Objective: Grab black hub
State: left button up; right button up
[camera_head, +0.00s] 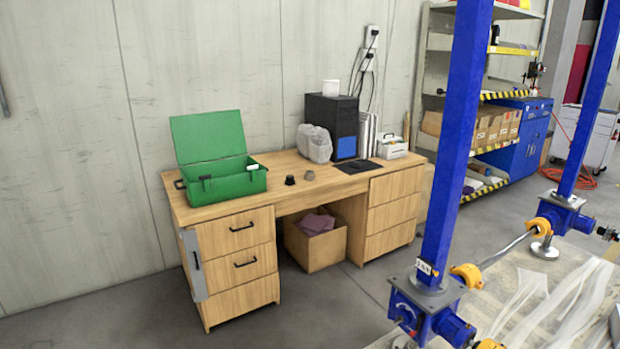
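A small black piece (290,180), which looks like the black hub, stands on the wooden desk (236,207) near the middle of its top. A small grey piece (309,175) stands just to its right, apart from it. The black piece is small in the view, so its fine shape cannot be told. Neither of my grippers is in view.
An open green toolbox (228,187) stands left of the black piece. A grey wrapped bundle (315,143), a black computer case (332,122) and a white box (392,148) stand to the right. Blue screw-jack columns (456,150) rise at the right. Floor before the desk is clear.

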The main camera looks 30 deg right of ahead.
aim_at(289, 181)
jog(key=i+l+z, duration=0.1)
jog(key=i+l, duration=0.2)
jog(key=i, duration=0.2)
jog(key=i+l+z, duration=0.1)
jog(key=i+l, duration=0.15)
jog(key=i, duration=0.25)
jog(key=i+l, duration=0.2)
jog(key=i, duration=0.35)
jog(key=z, duration=0.05)
